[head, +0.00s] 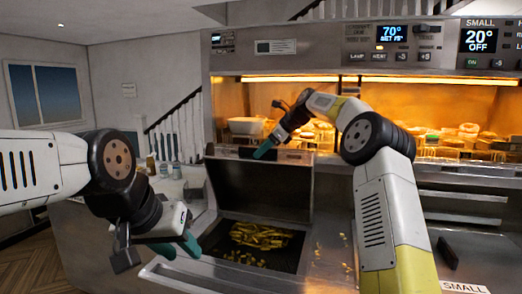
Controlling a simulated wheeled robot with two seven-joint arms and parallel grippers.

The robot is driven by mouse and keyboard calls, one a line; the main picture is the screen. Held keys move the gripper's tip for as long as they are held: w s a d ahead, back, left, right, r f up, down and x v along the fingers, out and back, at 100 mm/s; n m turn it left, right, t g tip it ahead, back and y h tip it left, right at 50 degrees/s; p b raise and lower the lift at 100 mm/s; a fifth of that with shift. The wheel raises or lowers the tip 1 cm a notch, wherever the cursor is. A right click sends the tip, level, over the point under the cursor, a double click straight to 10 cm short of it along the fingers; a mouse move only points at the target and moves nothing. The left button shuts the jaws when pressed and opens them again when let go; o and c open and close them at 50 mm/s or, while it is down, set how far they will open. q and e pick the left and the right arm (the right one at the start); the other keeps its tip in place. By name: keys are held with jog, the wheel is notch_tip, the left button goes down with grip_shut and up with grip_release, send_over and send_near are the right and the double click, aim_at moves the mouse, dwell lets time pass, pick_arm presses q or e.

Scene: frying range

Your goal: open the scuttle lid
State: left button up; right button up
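The scuttle lid (258,190) is a dark panel with a metal frame. It stands raised and leaning back behind the scuttle opening (230,220), so the scuttle is uncovered and fries (260,236) show inside. My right gripper (264,151) reaches in from the right to the lid's top edge. One teal fingertip shows there; I cannot tell whether it touches or how the fingers stand. My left gripper (178,248) is low at the left front of the scuttle, beside the counter edge. Its two teal fingertips are apart with nothing visible between them.
A lit warming shelf (460,140) with several food items lies behind, under a control panel (400,45). A metal front rail (170,275) runs below my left gripper. Loose fries lie on the metal right of the scuttle. A dark-handled object (447,252) lies further right.

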jog(key=shift+f, duration=0.2)
jog(key=v, duration=0.7)
jog(key=shift+s+d+r, duration=0.1)
jog(key=shift+d+r, duration=0.05)
jog(key=shift+r, duration=0.15)
jog(key=shift+s+d+r, duration=0.1)
jog(key=shift+r, duration=0.05)
